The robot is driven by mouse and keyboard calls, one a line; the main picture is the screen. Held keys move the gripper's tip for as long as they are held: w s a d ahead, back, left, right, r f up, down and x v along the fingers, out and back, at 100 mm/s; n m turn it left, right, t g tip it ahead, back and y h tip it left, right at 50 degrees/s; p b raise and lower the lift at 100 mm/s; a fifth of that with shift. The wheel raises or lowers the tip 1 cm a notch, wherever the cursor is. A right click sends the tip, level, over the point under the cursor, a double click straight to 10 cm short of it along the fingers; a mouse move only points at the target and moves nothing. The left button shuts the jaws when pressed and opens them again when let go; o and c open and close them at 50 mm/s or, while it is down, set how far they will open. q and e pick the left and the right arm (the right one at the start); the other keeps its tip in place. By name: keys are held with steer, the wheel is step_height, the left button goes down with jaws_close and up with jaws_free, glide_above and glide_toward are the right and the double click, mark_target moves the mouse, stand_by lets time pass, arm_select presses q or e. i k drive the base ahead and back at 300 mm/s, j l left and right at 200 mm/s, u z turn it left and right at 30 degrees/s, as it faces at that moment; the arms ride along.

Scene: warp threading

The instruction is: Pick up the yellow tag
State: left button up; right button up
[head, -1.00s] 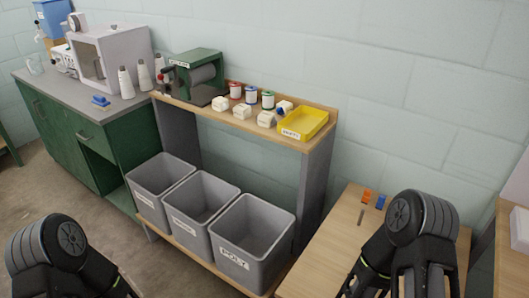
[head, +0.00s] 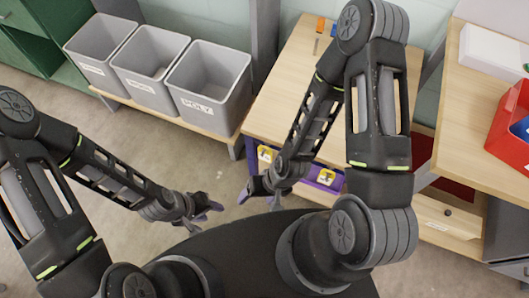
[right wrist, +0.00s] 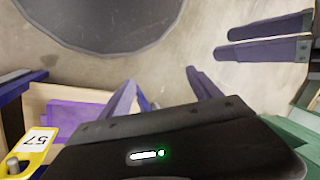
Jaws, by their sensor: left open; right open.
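Two small yellow tags show low at the front of the wooden table in the head view, one on the left (head: 265,153) and one on the right (head: 326,178), near purple parts. A yellow tag marked 57 (right wrist: 40,143) shows upside down at the left edge of the right wrist view, beside a grey peg. My right gripper (head: 258,199) is open and empty in front of the table, apart from the tags. Its fingers also show in the right wrist view (right wrist: 160,90). My left gripper (head: 207,206) is open and empty, to the left over the floor.
Several grey bins (head: 208,88) stand on a low shelf at the back left. The wooden table (head: 285,85) holds small orange and blue items. A side bench (head: 470,110) with a red bin (head: 513,125) stands at right. Floor is clear between the bins and my arms.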

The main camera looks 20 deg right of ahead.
mark_target(267, 156)
steer(key=j+z, duration=0.1)
steer(key=z, duration=0.3)
steer(key=i+j+z, duration=0.15)
steer(key=z, duration=0.25)
steer(key=j+z, duration=0.15)
steer(key=z, duration=0.25)
steer(key=j+z, duration=0.15)
steer(key=z, duration=0.25)
steer(key=j+z, duration=0.2)
steer(key=z, duration=0.25)
steer(key=k+j+z, duration=0.1)
steer(key=j, duration=0.3)
steer(key=k+j+z, duration=0.1)
steer(key=j, duration=0.3)
steer(key=k+j+z, duration=0.1)
steer(key=j, duration=0.3)
steer(key=k+j+z, duration=0.1)
steer(key=j, duration=0.25)
steer(key=k+j+z, duration=0.1)
steer(key=j, duration=0.3)
steer(key=k+j+z, duration=0.1)
steer(key=j, duration=0.25)
steer(key=k, duration=0.1)
